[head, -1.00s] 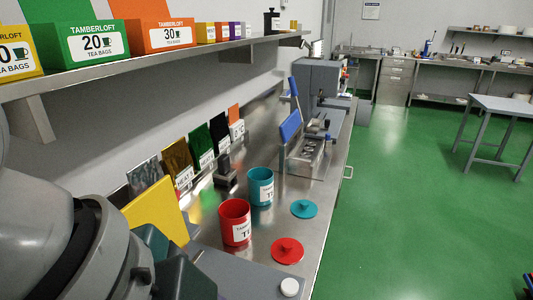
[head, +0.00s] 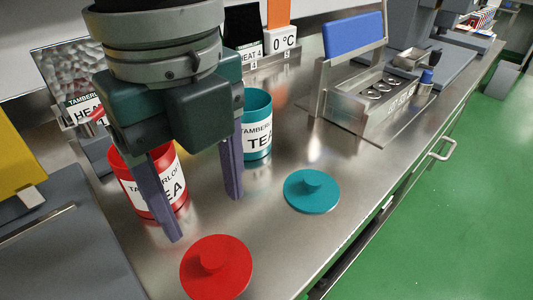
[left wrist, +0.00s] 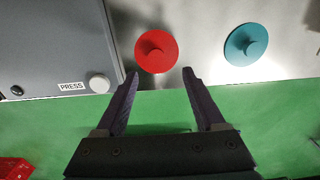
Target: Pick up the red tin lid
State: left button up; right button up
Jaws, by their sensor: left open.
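The red tin lid (head: 216,268) lies flat on the steel counter, its round knob up, near the front edge. In the left wrist view the red lid (left wrist: 156,50) shows just beyond and between the fingertips. My left gripper (head: 205,220) is open and empty, pointing down above the counter, behind the lid in the head view. It also shows in the left wrist view (left wrist: 159,72). The red tin (head: 150,185) stands open behind the left gripper, partly hidden by a finger. My right gripper is not in view.
The teal lid (head: 312,190) lies to the right of the red lid, and the teal tin (head: 257,124) stands behind it. A steel machine with a blue panel (head: 354,34) is further back. A grey panel with a PRESS button (left wrist: 98,83) is at left.

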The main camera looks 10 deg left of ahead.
aim_at(213, 257)
pick_arm(q)
jog(key=f, duration=0.3)
jog(key=shift+s+a+f, duration=0.25)
jog(key=shift+s+f, duration=0.1)
notch_tip(213, 257, down, 5)
jog(key=shift+d+f+b, duration=0.1)
jog(key=shift+f+b, duration=0.05)
jog(key=shift+b, duration=0.35)
grip_shut()
